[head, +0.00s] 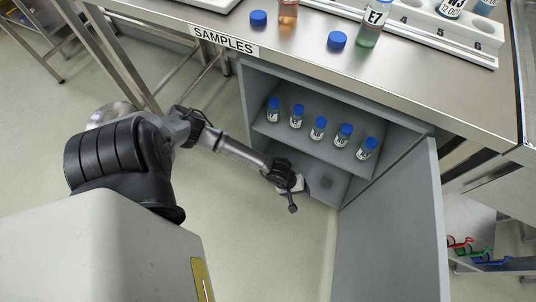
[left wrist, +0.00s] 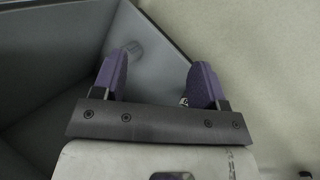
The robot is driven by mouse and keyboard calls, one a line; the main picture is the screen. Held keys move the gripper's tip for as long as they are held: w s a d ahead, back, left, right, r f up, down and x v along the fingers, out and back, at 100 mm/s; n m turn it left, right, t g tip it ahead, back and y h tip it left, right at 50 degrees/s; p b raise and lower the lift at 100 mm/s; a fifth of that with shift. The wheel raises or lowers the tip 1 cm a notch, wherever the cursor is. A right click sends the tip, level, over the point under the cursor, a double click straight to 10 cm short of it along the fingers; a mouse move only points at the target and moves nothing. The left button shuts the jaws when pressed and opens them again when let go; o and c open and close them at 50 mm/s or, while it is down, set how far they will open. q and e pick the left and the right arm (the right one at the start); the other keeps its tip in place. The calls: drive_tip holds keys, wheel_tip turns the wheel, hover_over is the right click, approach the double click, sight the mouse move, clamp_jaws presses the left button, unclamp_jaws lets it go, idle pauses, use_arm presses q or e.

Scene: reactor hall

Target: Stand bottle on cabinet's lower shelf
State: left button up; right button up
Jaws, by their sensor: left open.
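The grey cabinet (head: 388,225) stands open under the bench, its door swung out toward me. Several blue-capped bottles (head: 318,128) stand in a row on its upper shelf (head: 290,146). My left gripper (head: 291,192) is in front of the lower opening. In the left wrist view my left gripper (left wrist: 158,82) has its fingers spread, with nothing clearly between them. A small pale-and-dark bit shows beside its right finger; I cannot tell what it is. My right gripper is not in view.
On the SAMPLES bench (head: 300,58) stand a green bottle (head: 371,27), an amber bottle (head: 288,12), loose blue caps (head: 337,40) and a white rack (head: 440,42). The open door bounds the right side. Floor (head: 260,240) is clear left of it.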

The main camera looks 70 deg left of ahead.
use_arm(q)
drive_tip(key=w+d+r+n+t+h, duration=0.3)
drive_tip(key=d+r+n+t+h, duration=0.4)
drive_tip(key=d+r+n, duration=0.8)
drive_tip(key=w+a+r+n+t+y, duration=0.1)
drive_tip(key=a+r+n+t+y, duration=0.5)
drive_tip(key=n, duration=0.7)
drive_tip(key=s+a+n+g+y, duration=0.5)
drive_tip(key=n+y, duration=0.4)
drive_tip(key=n, duration=0.9)
drive_tip(key=s+d+f+n+g+h, duration=0.2)
drive_tip(key=s+f+n+g+h, duration=0.1)
drive_tip(key=s+n+g, duration=0.6)
drive_tip(key=s+n+h, duration=0.1)
drive_tip(key=s, duration=0.3)
drive_tip(key=shift+s+f, duration=0.15)
drive_tip(key=shift+s, duration=0.1)
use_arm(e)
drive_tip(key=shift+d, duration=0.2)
